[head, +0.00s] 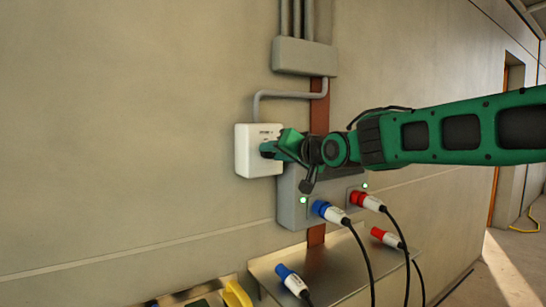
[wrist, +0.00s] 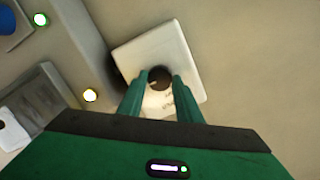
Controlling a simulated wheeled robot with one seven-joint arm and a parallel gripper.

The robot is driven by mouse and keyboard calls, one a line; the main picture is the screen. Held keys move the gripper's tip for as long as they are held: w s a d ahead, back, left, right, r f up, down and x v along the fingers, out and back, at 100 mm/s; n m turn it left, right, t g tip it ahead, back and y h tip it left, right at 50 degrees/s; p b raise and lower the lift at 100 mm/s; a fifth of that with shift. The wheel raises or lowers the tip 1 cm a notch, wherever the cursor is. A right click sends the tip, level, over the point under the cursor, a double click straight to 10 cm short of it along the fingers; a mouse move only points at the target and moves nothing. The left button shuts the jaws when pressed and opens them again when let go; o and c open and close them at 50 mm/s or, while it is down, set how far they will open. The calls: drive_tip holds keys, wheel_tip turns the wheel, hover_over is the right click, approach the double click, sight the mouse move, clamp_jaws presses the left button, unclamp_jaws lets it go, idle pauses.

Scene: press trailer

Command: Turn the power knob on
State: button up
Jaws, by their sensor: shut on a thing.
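A white box (head: 252,166) is fixed to the wall, with small print near its top edge in the head view. The box also shows tilted in the wrist view (wrist: 180,50). Its dark round power knob (wrist: 158,74) has a light pointer mark, and faint print lies beside it on the box. My green gripper (head: 268,150) is in front of the box. In the wrist view its two fingers (wrist: 159,81) are on either side of the knob, shut on it. In the head view my gripper hides the knob.
A grey socket panel (head: 292,190) is below and right, with a blue plug (head: 327,211), a red plug (head: 366,200) and green lights. A metal shelf (head: 333,262) holds a loose blue plug (head: 291,279) and red plug (head: 385,237). Black cables hang down. Bare wall is left.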

drive_tip(key=shift+d+f, duration=0.1)
drive_tip(key=shift+f, duration=0.05)
idle(0.3)
drive_tip(key=o, duration=1)
drive_tip(key=shift+o, duration=0.2)
drive_tip(key=v, duration=1)
drive_tip(key=shift+s+d, duration=0.2)
drive_tip(key=shift+d, duration=0.1)
